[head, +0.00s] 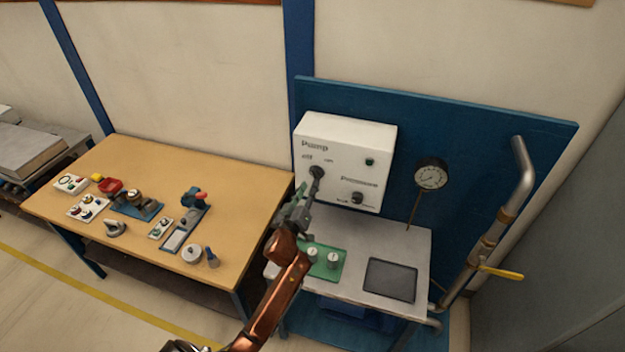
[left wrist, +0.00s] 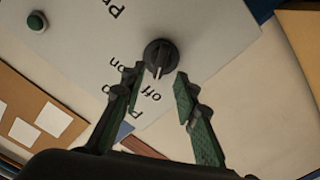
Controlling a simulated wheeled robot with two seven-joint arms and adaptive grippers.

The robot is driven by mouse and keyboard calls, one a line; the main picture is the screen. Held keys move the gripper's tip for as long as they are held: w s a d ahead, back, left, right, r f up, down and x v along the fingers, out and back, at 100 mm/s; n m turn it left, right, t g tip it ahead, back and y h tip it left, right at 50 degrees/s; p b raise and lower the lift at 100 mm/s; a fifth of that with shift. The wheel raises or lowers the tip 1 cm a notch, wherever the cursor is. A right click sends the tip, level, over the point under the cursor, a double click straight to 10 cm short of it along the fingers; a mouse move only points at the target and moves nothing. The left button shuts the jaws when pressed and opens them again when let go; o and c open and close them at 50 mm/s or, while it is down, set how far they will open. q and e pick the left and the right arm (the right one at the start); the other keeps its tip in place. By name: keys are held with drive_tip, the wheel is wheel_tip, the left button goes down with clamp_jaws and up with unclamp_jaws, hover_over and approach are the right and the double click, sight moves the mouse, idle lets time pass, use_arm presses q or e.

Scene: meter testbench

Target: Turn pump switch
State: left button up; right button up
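The white pump box (head: 340,190) is fixed to the blue back panel. Its pump switch is a dark round knob (head: 317,172) under the word "Pump". In the left wrist view the knob (left wrist: 160,56) lies ahead of the fingertips, its white mark pointing towards the "off" label. My left gripper (head: 305,196) is just in front of the lower left of the box. In the left wrist view its two fingers (left wrist: 159,90) are spread apart with nothing between them, and the knob lies beyond the tips. My right gripper is not in view.
A pressure knob (head: 357,198) and a green light (head: 369,161) are on the same box. A gauge (head: 431,173) and a pipe with a yellow-handled valve (head: 500,272) stand to the right. A wooden table (head: 150,180) with several small parts is at left.

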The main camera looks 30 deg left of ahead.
sight(314, 176)
use_arm(q)
drive_tip(key=shift+x, duration=2.25)
drive_tip(key=shift+f, duration=0.1)
clamp_jaws()
